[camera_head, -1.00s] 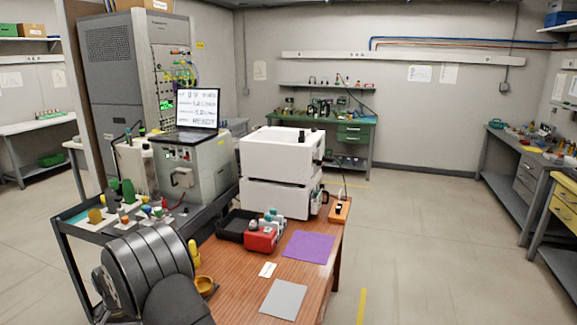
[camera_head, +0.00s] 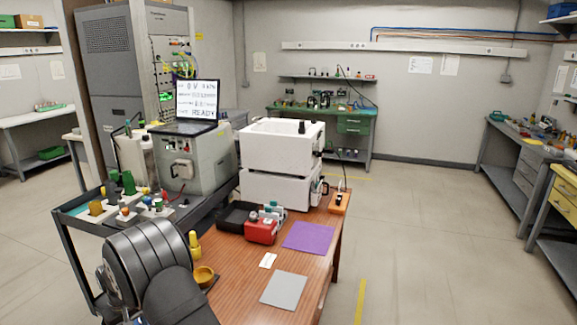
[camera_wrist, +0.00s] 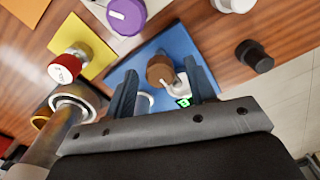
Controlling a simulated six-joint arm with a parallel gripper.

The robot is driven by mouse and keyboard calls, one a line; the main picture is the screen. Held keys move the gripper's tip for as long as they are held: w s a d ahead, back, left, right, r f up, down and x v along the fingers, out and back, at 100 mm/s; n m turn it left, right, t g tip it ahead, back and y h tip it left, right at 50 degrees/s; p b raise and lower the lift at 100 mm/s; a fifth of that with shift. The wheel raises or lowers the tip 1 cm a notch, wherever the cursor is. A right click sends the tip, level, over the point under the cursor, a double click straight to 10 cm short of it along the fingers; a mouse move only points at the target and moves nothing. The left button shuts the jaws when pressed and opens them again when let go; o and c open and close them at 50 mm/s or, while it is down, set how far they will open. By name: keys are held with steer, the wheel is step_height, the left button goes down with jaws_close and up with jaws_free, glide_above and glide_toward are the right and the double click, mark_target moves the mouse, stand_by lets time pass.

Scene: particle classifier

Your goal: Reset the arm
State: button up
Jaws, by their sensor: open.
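My gripper (camera_wrist: 164,78) is open in the wrist view, its two dark fingers apart. A brown round knob or cap (camera_wrist: 160,70) shows between the fingertips over a blue mat (camera_wrist: 186,42). A white piece lies beside it; I cannot tell whether the fingers touch either. In the head view, a dark, ribbed part of my arm fills the lower left, and the gripper itself is out of sight.
The wrist view shows a red-capped item (camera_wrist: 66,66), a purple knob (camera_wrist: 127,14) and a black cylinder (camera_wrist: 254,57) nearby. In the head view, a white machine (camera_head: 282,155), red device (camera_head: 261,232), purple mat (camera_head: 308,238) and yellow bowl (camera_head: 205,277) occupy the wooden table.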

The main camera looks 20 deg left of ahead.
steer(key=n, duration=0.4)
steer(key=shift+n, duration=1.8)
